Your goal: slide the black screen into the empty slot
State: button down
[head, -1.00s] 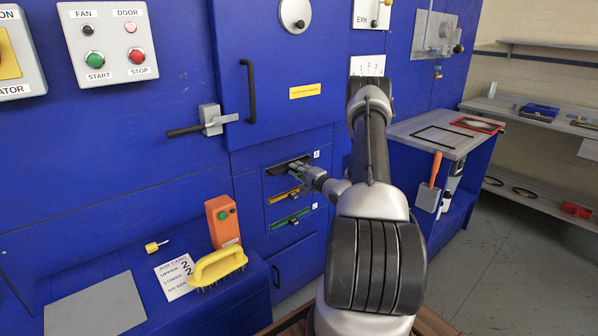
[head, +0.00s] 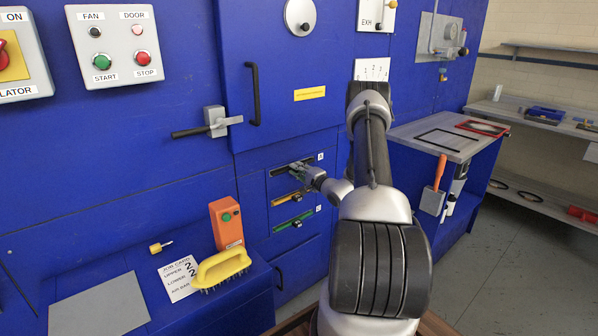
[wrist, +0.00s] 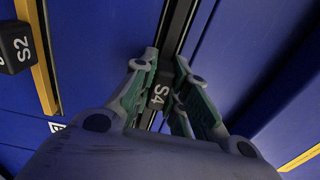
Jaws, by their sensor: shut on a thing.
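The black screen (wrist: 180,28) shows in the wrist view as a dark strip with a black handle block marked S4 (wrist: 159,97). My gripper (wrist: 165,78) is shut on that block, with one finger on each side. In the head view, my gripper (head: 307,171) is at the top slot (head: 278,172) of the blue machine's slot panel. The screen's dark front edge shows there, partly hidden by the gripper. I cannot tell how deep the screen sits. Below are a yellow-edged screen (head: 284,199) and a green-edged screen (head: 286,223), each with a black knob.
A yellow-handled brush (head: 222,267), an orange button box (head: 226,222) and a job card (head: 180,278) are on the blue ledge at lower left. A door handle lever (head: 208,127) juts out above. A grey-topped side bench (head: 470,150) stands at right.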

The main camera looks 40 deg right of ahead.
jog(key=shift+w, duration=0.1)
jog(key=c, duration=1.3)
grip_release()
jog(key=shift+c, duration=0.2)
jog(key=s, duration=1.2)
jog(key=shift+d+f, duration=0.15)
jog(key=shift+d, duration=0.25)
